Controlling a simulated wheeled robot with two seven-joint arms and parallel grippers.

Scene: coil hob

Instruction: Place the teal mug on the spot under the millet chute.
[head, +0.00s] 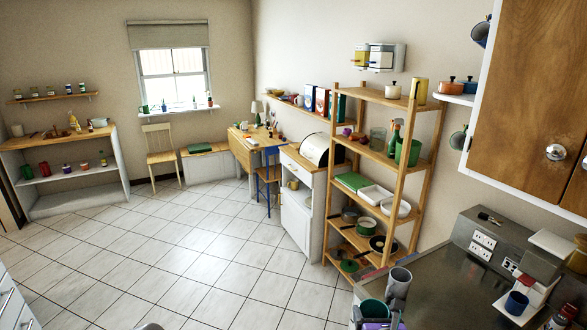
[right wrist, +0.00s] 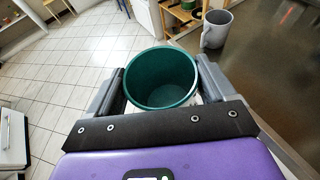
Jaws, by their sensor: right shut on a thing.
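The teal mug (right wrist: 160,78) is upright between the fingers of my right gripper (right wrist: 162,90), which is shut on it, one finger on each side. Its inside looks empty. In the head view the mug (head: 373,308) and my right gripper are at the bottom edge, beside the left end of the dark counter. A wall dispenser (head: 379,57) with a yellow and a whitish part hangs above the wooden shelf rack. I cannot read any label, so I cannot tell which chute is for millet.
A grey mug (head: 399,281) stands on the counter (head: 440,285) close to the held mug; it also shows in the right wrist view (right wrist: 216,28). A white stand with a dark blue mug (head: 517,302) is further right. The tall rack (head: 412,160) is crowded. The tiled floor is clear.

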